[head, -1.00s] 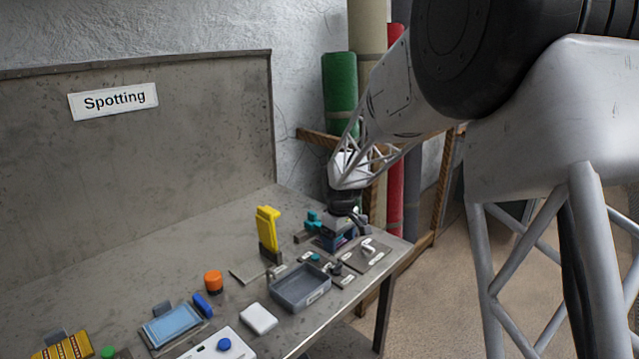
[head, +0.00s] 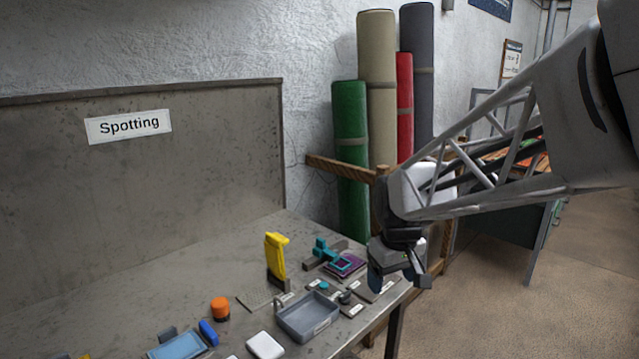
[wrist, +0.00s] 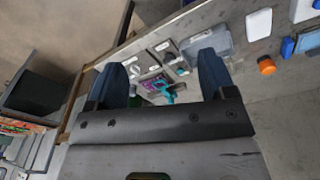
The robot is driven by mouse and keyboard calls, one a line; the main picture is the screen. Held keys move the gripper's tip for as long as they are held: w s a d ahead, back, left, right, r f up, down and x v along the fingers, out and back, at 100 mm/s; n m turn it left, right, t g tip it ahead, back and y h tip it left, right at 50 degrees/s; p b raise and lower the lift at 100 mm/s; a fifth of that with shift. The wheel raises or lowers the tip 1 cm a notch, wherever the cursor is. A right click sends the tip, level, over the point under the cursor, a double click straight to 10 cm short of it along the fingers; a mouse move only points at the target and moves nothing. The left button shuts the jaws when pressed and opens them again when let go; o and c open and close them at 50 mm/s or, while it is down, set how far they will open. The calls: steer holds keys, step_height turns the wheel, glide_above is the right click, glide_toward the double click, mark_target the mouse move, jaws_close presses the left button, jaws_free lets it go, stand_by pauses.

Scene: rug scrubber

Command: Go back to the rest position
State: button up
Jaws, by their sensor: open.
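My gripper (head: 398,280) hangs from my arm at the right end of the bench, over its right edge, apart from the things on it. In the wrist view my gripper (wrist: 160,85) shows two dark blue fingers spread wide with nothing held between them. Past the fingers lie a teal tool (wrist: 167,90) and a purple pad (wrist: 152,83) on the bench. In the head view the teal tool (head: 330,252) and purple pad (head: 347,264) are left of my gripper.
The metal bench (head: 130,290) holds a grey tray (head: 308,318), a yellow upright tool (head: 276,258), an orange knob (head: 220,308), a white block (head: 265,345) and a blue item (head: 208,332). Rolled rugs (head: 377,90) stand behind a wooden rail. Floor at right is open.

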steer(key=s+d+m, duration=0.2)
steer(key=s, duration=0.9)
steer(key=s+d+m+t, duration=0.1)
steer(key=s+m, duration=0.1)
steer(key=s, duration=1)
steer(key=shift+s+d+r+m, duration=0.25)
steer(key=shift+d+m, duration=0.05)
steer(key=shift+d, duration=0.1)
